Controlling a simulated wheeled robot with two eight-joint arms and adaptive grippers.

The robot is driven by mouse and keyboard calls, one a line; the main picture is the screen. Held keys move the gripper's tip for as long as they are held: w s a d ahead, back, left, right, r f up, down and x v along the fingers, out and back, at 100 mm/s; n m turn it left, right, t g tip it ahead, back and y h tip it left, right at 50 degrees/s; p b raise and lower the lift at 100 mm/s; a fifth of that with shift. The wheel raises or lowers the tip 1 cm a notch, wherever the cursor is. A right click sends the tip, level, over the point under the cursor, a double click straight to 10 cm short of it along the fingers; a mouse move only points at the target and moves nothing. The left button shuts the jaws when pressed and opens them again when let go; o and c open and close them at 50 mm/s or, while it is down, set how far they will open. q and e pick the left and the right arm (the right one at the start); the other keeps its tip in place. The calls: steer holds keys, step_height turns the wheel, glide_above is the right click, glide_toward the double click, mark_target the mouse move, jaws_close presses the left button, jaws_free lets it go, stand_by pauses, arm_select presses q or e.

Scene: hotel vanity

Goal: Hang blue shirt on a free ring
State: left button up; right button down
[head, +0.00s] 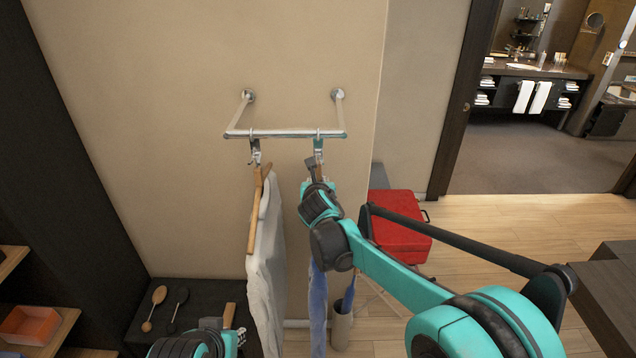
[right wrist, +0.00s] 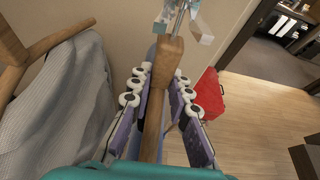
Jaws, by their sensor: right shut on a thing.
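The blue shirt (head: 318,300) hangs below my right gripper (head: 315,172), mostly hidden behind that arm. In the right wrist view the right gripper (right wrist: 162,85) is shut on the blue shirt's wooden hanger (right wrist: 152,125). The hanger's metal hook (right wrist: 181,20) reaches up to the right ring (head: 318,145); I cannot tell whether it is through the ring. The left ring (head: 254,145) carries a white shirt (head: 265,270) on a wooden hanger (head: 256,205). My left gripper (head: 212,326) is low at the bottom edge, its fingers unclear.
A chrome rail (head: 285,134) on the beige wall carries both rings. The white shirt hangs close to the left of the blue one. A red case (head: 400,228) stands behind my right arm. Open floor lies right.

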steer(key=shift+f+b, duration=0.3)
steer(key=shift+f, duration=0.1)
stand_by(0.4)
steer(key=c, duration=1.3)
jaws_free()
steer(key=shift+c, duration=0.2)
